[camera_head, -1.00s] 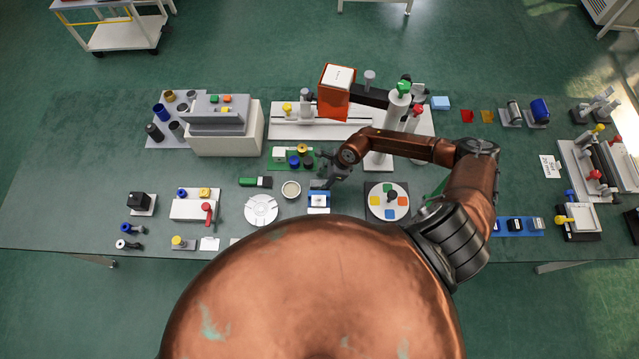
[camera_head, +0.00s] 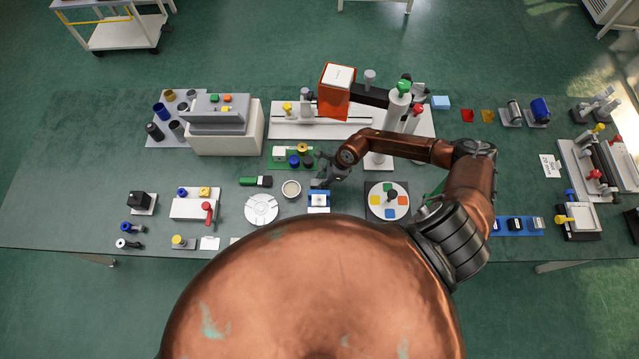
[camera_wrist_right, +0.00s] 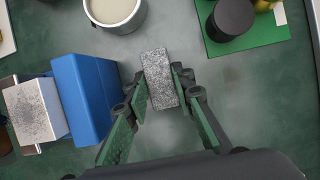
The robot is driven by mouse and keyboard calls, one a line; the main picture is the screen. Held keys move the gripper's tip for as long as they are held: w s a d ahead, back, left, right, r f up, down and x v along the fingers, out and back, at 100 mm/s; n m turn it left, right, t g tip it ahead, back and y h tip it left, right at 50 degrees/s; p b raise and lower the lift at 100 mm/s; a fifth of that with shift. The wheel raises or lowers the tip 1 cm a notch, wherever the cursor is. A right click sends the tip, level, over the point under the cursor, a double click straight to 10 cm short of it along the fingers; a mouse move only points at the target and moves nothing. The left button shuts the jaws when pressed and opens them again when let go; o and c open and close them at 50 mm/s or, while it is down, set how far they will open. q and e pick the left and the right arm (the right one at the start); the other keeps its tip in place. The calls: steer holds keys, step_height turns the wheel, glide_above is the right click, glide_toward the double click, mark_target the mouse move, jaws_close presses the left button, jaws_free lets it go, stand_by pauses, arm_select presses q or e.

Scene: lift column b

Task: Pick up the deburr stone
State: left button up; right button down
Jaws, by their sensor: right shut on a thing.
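The deburr stone, a grey speckled block (camera_wrist_right: 160,77), is between the green-padded fingers of my right gripper (camera_wrist_right: 158,88) in the right wrist view. The pads press on its two long sides, and its far end sticks out past the fingertips. In the head view my right gripper (camera_head: 320,170) is over the middle of the bench, just above the blue-and-white block; the stone cannot be made out there. My left gripper is not in view.
A blue block with a white speckled part (camera_wrist_right: 85,95) stands left of the gripper. A cup with pale contents (camera_wrist_right: 115,12) is beyond it. A green board with dark round parts (camera_wrist_right: 245,25) is at upper right. A white round dish (camera_head: 261,210) lies left.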

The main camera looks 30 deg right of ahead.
steer(key=shift+r, duration=0.1)
step_height(320, 180, up, 10)
steer(key=shift+b, duration=0.45)
